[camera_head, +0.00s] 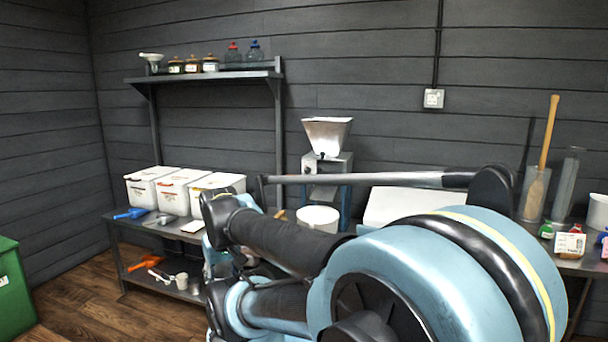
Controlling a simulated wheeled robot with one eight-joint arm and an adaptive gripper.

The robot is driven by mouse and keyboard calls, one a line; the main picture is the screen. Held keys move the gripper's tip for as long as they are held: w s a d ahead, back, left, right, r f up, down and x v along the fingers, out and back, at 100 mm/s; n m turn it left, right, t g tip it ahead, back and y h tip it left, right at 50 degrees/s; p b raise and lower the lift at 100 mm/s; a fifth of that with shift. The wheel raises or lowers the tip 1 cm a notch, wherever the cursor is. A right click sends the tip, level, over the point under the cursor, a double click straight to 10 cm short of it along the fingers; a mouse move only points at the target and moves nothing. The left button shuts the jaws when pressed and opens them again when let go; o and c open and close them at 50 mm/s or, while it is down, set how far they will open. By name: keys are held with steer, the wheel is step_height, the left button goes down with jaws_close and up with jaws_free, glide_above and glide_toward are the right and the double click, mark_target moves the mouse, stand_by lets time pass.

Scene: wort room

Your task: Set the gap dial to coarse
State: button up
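The grain mill (342,166) stands on the bench against the back wall, with a flared metal hopper (326,133) on top and a grey body on a blue stand. A small dark spot shows on its front below the hopper. I cannot make out the gap dial or its setting from here. A long grey bar crosses in front of the mill's lower body and hides part of it. My blue and black arm fills the lower middle and right, in front of the bench. My gripper's fingers cannot be seen.
A white bucket (318,217) stands before the mill. White lidded tubs (174,194) and a blue scoop (130,213) are left on the bench. A shelf (205,74) with jars hangs above. A wooden-handled tool (549,132) stands right. A green bin (12,285) is far left.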

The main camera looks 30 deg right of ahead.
mark_target(306, 171)
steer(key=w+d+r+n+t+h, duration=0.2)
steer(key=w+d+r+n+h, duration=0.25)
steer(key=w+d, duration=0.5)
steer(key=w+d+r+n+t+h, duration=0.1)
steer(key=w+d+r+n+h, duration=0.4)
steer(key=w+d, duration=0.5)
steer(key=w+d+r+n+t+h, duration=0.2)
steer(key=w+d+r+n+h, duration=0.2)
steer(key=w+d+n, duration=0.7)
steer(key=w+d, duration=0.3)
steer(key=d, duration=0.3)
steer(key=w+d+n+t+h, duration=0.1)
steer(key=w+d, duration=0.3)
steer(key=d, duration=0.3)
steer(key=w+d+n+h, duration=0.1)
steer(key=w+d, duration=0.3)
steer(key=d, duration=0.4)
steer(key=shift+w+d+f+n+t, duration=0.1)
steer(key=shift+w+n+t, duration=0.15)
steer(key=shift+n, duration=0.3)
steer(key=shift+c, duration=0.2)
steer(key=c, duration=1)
